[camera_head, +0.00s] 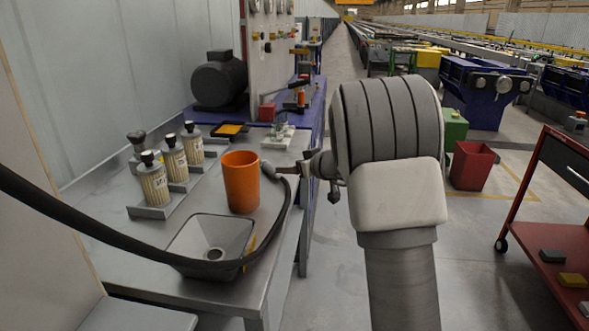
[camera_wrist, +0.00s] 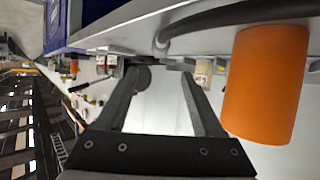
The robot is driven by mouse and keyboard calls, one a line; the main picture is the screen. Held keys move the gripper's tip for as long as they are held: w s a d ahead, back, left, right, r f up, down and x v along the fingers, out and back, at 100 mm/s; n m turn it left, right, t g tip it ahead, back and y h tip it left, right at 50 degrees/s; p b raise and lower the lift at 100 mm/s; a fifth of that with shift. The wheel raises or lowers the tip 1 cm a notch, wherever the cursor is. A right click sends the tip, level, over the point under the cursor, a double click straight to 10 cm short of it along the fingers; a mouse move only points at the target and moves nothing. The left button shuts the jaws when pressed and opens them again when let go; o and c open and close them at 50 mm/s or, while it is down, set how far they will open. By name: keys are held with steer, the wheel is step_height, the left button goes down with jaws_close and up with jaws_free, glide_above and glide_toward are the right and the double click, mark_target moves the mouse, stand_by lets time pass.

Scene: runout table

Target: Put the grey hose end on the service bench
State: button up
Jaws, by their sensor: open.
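The black hose (camera_head: 100,226) comes in from the left, loops around the funnel tray and curves up along the bench's right side. Its grey hose end (camera_head: 267,168) is beside the orange cup, just left of my gripper (camera_head: 290,172). In the wrist view the grey hose end (camera_wrist: 160,43) appears beyond the open fingers of my gripper (camera_wrist: 164,80), with nothing between them. It looks to be at or near the top of the grey metal bench (camera_head: 110,228); contact cannot be told. Which bench is the service bench is not marked.
The orange cup (camera_head: 241,182) stands close to the hose end. A square funnel tray (camera_head: 213,240) and several capped filter canisters (camera_head: 174,160) are on the bench. A blue bench (camera_head: 314,104) with a motor (camera_head: 219,80) stands behind.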

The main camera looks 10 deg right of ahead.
steer(key=shift+s+r, duration=0.15)
steer(key=shift+s, duration=0.1)
steer(key=s+a+r+g+y, duration=0.1)
steer(key=s+a+r+g, duration=0.15)
steer(key=s, duration=0.45)
steer(key=s+a+r+g, duration=0.1)
steer(key=s+a+r, duration=0.1)
steer(key=s+a, duration=0.35)
steer(key=s+a+r+g+y, duration=0.1)
steer(key=s+a+r+g, duration=0.15)
steer(key=s, duration=0.65)
steer(key=s+d+f+m+h, duration=0.2)
steer(key=s+d+h, duration=0.1)
steer(key=s, duration=0.7)
steer(key=s+d+f+m+h, duration=0.1)
steer(key=s+d+m+h, duration=0.1)
steer(key=s, duration=0.9)
steer(key=shift+s+d+f+m+g+h, duration=0.15)
steer(key=shift+d+f+m+g+h, duration=0.2)
steer(key=shift+d+h, duration=0.55)
steer(key=shift+a, duration=0.25)
step_height(320, 180, up, 20)
steer(key=p, duration=1.9)
steer(key=shift+f, duration=0.25)
